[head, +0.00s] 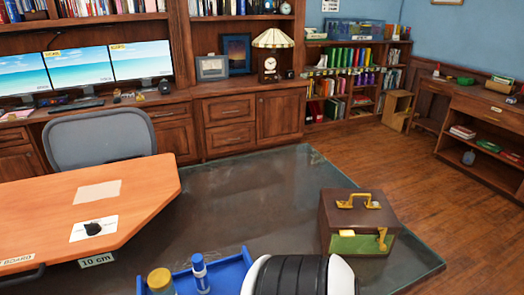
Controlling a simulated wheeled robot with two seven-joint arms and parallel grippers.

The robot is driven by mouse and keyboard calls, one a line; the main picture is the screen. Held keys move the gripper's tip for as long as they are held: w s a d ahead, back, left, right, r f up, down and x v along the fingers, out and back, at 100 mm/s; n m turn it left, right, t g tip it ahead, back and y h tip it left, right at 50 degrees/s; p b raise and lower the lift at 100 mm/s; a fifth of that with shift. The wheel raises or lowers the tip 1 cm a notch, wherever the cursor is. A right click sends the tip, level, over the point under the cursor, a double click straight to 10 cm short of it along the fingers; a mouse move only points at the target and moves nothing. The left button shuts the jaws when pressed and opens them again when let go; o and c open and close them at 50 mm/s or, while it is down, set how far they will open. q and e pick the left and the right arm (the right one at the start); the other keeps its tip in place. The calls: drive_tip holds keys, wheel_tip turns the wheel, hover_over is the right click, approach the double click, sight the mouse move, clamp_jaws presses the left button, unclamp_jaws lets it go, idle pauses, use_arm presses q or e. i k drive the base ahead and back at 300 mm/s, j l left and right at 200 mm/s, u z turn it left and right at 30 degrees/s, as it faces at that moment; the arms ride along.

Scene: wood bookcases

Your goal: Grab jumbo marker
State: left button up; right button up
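An upright blue cylinder with a white band (200,273) stands in a blue tray (237,264) at the bottom of the head view. It looks like a thick marker, but I cannot read a label on it. To its left in the tray is a wider round container with a yellow-tan top (160,279), cut off by the lower edge of the picture. Neither of my grippers is in view.
A brown case with yellow handle and latch (354,218) is right of the tray. An orange-topped desk (140,185) is at left, with a gray chair (100,138) behind it. Bookcases (232,120) line the back wall. Wood floor at right is open.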

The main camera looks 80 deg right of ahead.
sight(201, 278)
drive_tip(key=z, duration=1.8)
drive_tip(key=k+l, duration=0.65)
drive_tip(key=l, duration=0.15)
drive_tip(key=l+u, duration=0.05)
